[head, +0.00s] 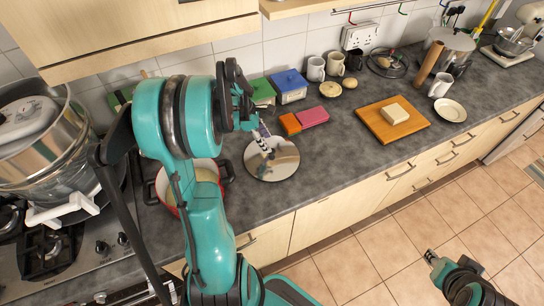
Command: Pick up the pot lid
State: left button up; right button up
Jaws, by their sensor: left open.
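The pot lid (283,163) looks like a round, shiny metal disc lying on the dark counter. A small dark-and-white striped piece, perhaps its knob or a reflection, shows at its upper left part. My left gripper (245,105) is above and to the upper left of the lid, apart from it, open and with nothing visible in it. My own arm partly hides it. My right gripper (435,259) is low at the right, over the tiled floor, far from the lid; its fingers are too small to read.
A red pot (224,176) stands left of the lid, partly behind my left arm. Orange (290,124) and pink (313,117) blocks lie just beyond the lid. A wooden board (407,130) with a pale block is to the right. Counter between lid and board is clear.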

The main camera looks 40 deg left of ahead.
aim_at(272, 155)
pick_arm(q)
jog(key=x, duration=0.1)
jog(key=b+x, duration=0.1)
jog(key=x, duration=0.3)
jog(key=shift+s+a+f, duration=0.1)
jog(key=shift+s+a, duration=0.1)
jog(key=shift+s, duration=0.1)
jog(key=shift+w+d+f, duration=0.15)
jog(key=shift+f, duration=0.15)
jog(key=shift+c, duration=0.4)
grip_shut()
